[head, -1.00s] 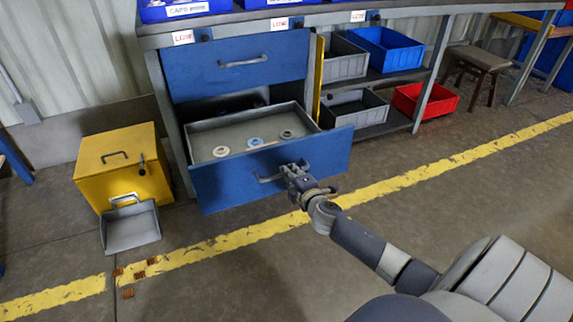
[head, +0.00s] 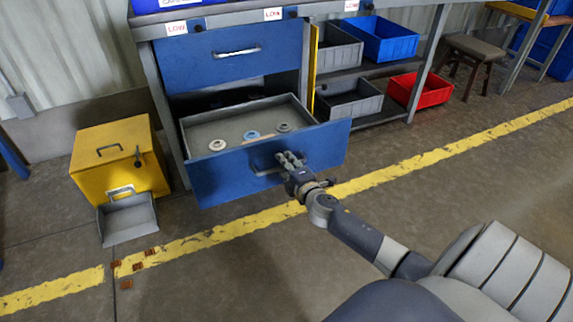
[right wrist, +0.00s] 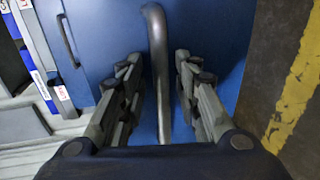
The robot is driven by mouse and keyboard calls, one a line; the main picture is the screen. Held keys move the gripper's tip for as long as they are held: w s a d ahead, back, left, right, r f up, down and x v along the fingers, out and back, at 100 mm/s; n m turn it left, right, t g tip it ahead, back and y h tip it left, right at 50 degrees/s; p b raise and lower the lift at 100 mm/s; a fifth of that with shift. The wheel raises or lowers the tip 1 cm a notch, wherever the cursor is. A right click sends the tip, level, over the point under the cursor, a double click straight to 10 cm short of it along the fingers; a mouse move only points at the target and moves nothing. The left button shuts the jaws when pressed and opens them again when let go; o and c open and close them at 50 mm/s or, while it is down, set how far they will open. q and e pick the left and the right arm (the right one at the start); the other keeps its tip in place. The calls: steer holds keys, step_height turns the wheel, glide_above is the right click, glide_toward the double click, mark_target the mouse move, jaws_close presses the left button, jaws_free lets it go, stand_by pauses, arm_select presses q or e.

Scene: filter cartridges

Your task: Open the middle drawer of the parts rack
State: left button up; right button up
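The rack has a closed blue upper drawer (head: 178,63) with a bar handle. Below it, a blue drawer (head: 225,181) is pulled well out, with a few ring-shaped parts in its grey tray. Whether a further drawer lies beneath is hidden. My right gripper (head: 290,157) is at the front of the pulled-out drawer, by its handle (head: 262,167). In the right wrist view, the grey handle (right wrist: 157,70) runs between the two fingers of my right gripper (right wrist: 156,62), with a gap on each side. My left gripper is out of view.
A yellow box (head: 97,160) with a grey scoop tray (head: 128,218) stands left of the drawer. Grey, blue and red bins (head: 420,90) sit on the right-hand shelves. Small brown pieces (head: 138,266) lie on the floor. The floor in front is otherwise clear.

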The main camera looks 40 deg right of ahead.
steer(key=v, duration=1.2)
stand_by(0.4)
